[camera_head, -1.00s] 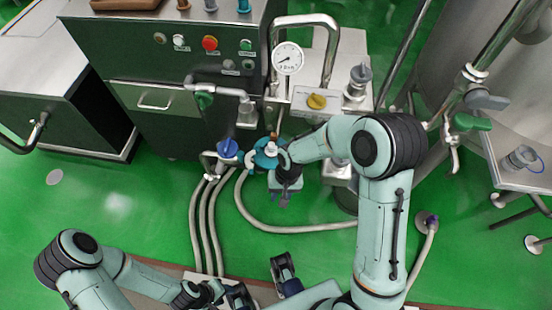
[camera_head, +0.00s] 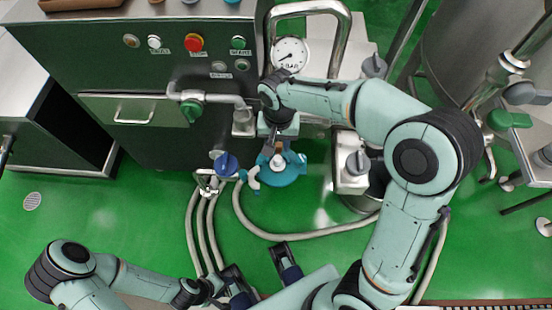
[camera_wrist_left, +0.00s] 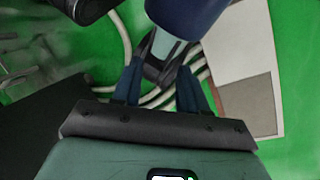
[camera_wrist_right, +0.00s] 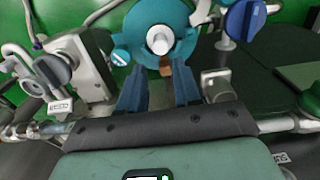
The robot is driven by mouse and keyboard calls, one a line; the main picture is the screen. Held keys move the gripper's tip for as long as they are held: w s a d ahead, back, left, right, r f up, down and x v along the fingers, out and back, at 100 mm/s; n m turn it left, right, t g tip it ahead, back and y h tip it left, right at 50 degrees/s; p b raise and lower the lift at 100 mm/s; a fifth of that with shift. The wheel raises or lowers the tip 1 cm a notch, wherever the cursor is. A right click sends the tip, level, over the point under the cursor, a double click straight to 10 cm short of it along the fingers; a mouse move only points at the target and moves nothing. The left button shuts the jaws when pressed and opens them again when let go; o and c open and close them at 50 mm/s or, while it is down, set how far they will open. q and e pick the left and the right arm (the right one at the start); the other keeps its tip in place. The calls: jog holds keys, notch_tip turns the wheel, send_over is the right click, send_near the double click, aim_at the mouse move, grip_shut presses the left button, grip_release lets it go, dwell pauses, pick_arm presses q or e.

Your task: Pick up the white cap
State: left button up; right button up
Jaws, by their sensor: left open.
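The white cap (camera_head: 277,161) sits in the middle of a round teal-blue vessel top, low in front of the dark cabinet. In the right wrist view the white cap (camera_wrist_right: 159,39) is in full sight, just beyond the fingertips. My right gripper (camera_head: 279,143) is at the far side of the cap, its fingers pointing toward it. In the right wrist view its two fingers (camera_wrist_right: 160,80) are apart, with nothing held between them. My left gripper (camera_head: 237,287) is low at the front, away from the cap; its fingers (camera_wrist_left: 160,75) are apart and empty.
A blue valve knob (camera_head: 226,164) stands just left of the teal vessel top (camera_head: 290,177). Grey hoses (camera_head: 262,234) run over the green floor. A pressure gauge (camera_head: 291,53) and pipes stand behind my right gripper. A steel tank (camera_head: 470,45) is at the right.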

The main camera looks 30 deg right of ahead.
aim_at(278, 158)
notch_tip(278, 158, down, 9)
jog(key=shift+f+b, duration=0.2)
jog(key=shift+b, duration=0.8)
pick_arm(q)
jog(key=shift+w+f, duration=0.25)
jog(key=shift+f, duration=0.25)
jog(key=shift+w+f, duration=0.2)
jog(key=shift+f, duration=0.25)
pick_arm(e)
grip_shut()
